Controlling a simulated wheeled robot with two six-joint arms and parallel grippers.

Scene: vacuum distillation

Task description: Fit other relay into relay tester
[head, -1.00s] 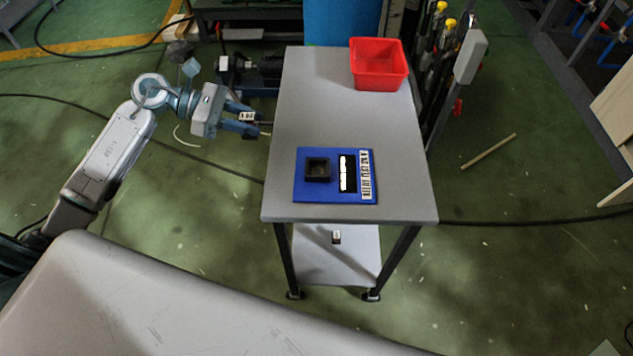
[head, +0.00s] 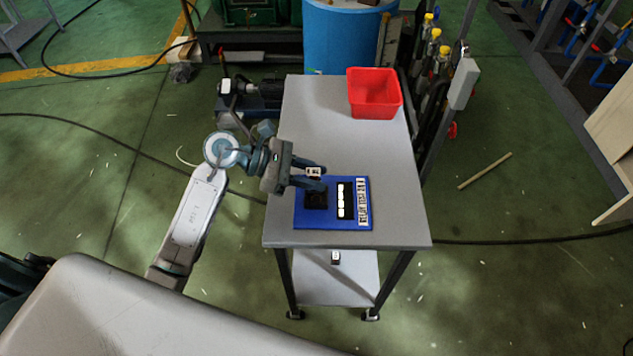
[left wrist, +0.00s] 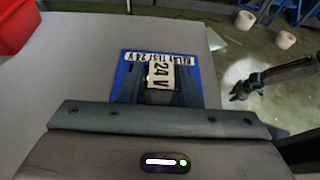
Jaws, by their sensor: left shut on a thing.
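The blue relay tester (head: 333,222) lies on the grey cart top, with a black socket (head: 315,200) on its left side. My left gripper (head: 316,178) is shut on a small relay (head: 313,171) over the far edge of the socket. Another small relay-like block (head: 335,257) sits on the cart's lower shelf. My right gripper (left wrist: 243,90) shows at the right of the left wrist view, away from the tester; its jaw state is unclear.
A red bin (head: 374,96) stands at the far right of the cart top (head: 310,120). The tester's display (head: 345,200) and printed label (head: 363,203) lie right of the socket. The cart top between tester and bin is clear. Pipes with yellow caps stand beyond the cart's right side.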

